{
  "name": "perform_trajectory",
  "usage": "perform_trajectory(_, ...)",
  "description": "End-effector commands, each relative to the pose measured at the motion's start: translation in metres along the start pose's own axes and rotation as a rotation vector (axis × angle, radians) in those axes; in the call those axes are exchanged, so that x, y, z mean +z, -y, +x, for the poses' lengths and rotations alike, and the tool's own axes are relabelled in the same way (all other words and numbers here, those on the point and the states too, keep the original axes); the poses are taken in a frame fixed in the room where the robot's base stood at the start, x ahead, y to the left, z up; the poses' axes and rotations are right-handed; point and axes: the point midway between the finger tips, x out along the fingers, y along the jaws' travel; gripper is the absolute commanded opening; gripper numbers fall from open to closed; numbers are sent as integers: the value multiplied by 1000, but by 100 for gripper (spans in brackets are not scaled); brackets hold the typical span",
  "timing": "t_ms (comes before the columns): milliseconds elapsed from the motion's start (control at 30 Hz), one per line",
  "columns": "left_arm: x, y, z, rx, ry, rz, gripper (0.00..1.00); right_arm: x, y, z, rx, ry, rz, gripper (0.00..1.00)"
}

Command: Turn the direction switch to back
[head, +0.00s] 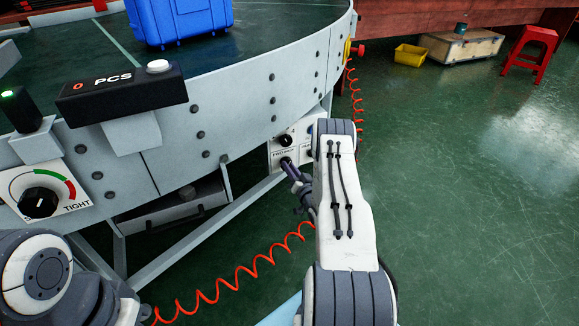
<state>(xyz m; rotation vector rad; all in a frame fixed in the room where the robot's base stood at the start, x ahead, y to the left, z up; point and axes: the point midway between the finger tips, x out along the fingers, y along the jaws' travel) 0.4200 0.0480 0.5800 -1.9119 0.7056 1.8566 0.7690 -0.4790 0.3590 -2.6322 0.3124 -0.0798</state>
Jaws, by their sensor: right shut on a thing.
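A white control panel (276,155) is fixed to the conveyor's side, below its curved rim. It carries a black upper knob (285,140) and a lower switch, with small printed text between them that I cannot read surely. My right gripper (288,165) is at the lower switch and shut on it, reaching from the right. The gripper hides most of that switch, so its setting cannot be told. My right arm covers the panel's right part. Part of my left arm shows at the lower left, but its gripper is out of view.
A red coiled cable (240,275) hangs below. Open green floor lies right, with a red stool (530,52) and yellow bin (410,54) far back.

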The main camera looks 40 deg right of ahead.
Motion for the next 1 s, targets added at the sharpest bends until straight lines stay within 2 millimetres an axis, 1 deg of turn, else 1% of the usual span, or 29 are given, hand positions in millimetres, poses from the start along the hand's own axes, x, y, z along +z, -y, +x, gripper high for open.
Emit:
perform_trajectory(33, 0, 0, -1, 0, 0, 0, 0, 2, 0, -2, 0, 7, 15, 0)
perform_trajectory(200, 0, 0, -2, 0, 0, 0, 0, 3, 0, -2, 0, 7, 43, 0)
perform_trajectory(600, 0, 0, -2, 0, 0, 0, 0, 4, 0, -2, 0, 8, 51, 0)
perform_trajectory(633, 0, 0, -2, 0, 0, 0, 0, 4, 0, -2, 1, 8, 51, 26)
perform_trajectory(667, 0, 0, -2, 0, 0, 0, 0, 4, 0, -2, 0, 8, 51, 38)
perform_trajectory(700, 0, 0, -2, 0, 0, 0, 0, 3, 0, -2, 0, 7, 50, 52)
perform_trajectory(1000, 0, 0, -2, 0, 0, 0, 0, 1, 0, -1, 0, 3, 47, 52)
